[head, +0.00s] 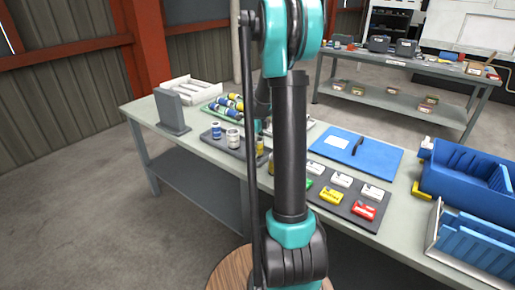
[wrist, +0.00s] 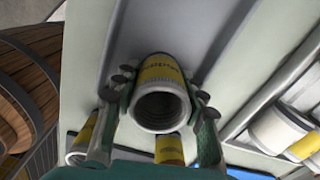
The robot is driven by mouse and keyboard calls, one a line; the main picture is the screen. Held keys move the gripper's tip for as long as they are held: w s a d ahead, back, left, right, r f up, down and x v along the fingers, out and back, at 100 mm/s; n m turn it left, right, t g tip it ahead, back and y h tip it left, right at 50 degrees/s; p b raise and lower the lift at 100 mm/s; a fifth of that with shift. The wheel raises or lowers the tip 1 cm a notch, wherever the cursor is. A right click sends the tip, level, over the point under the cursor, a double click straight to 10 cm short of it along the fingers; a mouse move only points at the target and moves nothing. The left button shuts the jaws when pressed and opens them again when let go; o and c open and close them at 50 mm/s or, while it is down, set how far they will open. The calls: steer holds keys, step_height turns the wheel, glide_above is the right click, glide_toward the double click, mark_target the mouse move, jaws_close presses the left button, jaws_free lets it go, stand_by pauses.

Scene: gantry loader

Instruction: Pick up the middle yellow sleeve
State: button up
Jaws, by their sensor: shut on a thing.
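A yellow sleeve (wrist: 160,72), a white open tube with a printed yellow band, sits between the fingers of my gripper (wrist: 162,92) in the wrist view. The fingers close on it from both sides, and its open end faces the camera. Another yellow-banded sleeve (wrist: 169,148) shows just below it, and one more (wrist: 84,140) shows at the lower left, partly behind a finger. In the head view my arm hides the gripper and the held sleeve. A yellow piece (head: 260,148) shows just left of my arm there.
Blue- and white-banded jars (head: 233,138) stand on a dark mat left of my arm. A blue board (head: 358,152), a dark mat with coloured pieces (head: 343,208) and blue bins (head: 462,178) lie to the right. A wooden round (wrist: 28,85) is at the wrist view's left.

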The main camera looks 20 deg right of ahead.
jaws_close()
steer(key=shift+r, duration=0.1)
